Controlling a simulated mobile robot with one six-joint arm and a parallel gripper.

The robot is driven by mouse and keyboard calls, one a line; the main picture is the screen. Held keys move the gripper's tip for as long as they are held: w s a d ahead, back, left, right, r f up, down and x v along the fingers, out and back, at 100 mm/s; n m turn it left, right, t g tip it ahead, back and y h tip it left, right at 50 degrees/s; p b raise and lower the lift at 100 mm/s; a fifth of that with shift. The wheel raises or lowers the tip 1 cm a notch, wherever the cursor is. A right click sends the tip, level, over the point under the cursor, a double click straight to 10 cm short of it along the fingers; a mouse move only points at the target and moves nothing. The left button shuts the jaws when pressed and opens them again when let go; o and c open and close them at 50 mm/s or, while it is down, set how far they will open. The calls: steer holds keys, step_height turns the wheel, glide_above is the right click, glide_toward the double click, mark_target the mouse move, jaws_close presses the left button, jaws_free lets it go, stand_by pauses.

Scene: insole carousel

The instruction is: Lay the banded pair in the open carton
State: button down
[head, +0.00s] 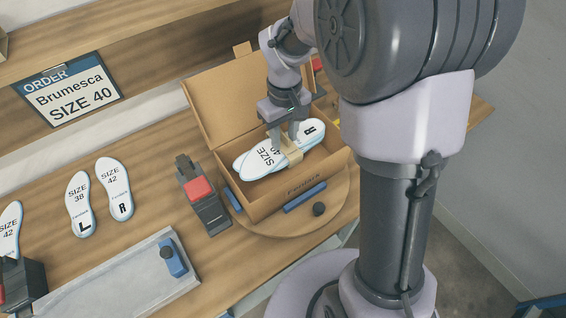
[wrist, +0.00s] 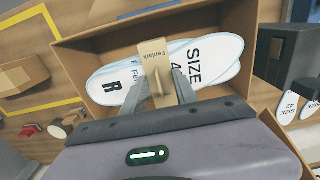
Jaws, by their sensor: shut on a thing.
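The banded pair (head: 258,163) is two white insoles with blue edges, marked SIZE 4-something and R, wrapped by a tan paper band (wrist: 153,58). It also shows in the wrist view (wrist: 215,58), one insole slightly fanned from the other. My gripper (head: 284,141) points down, shut on the pair at its band. The pair is within the outline of the open brown carton (head: 290,196); I cannot tell whether it touches the floor. The carton's lid (head: 222,92) stands open at the back. The second insole is mostly hidden under the top one.
The carton sits on a round wooden turntable (head: 338,205) with blue stops and a dark knob. A black and red device (head: 203,197) stands close on its left. Loose insoles (head: 80,203) lie farther left, near a grey tray (head: 115,285). An order sign (head: 68,92) reads Brumesca SIZE 40.

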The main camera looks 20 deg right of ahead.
step_height(320, 180, down, 10)
steer(key=b, duration=0.2)
steer(key=shift+w+f+b, duration=0.15)
steer(key=shift+b, duration=0.25)
steer(key=shift+f, duration=0.15)
steer(key=c, duration=0.9)
jaws_free()
steer(key=shift+c, duration=0.2)
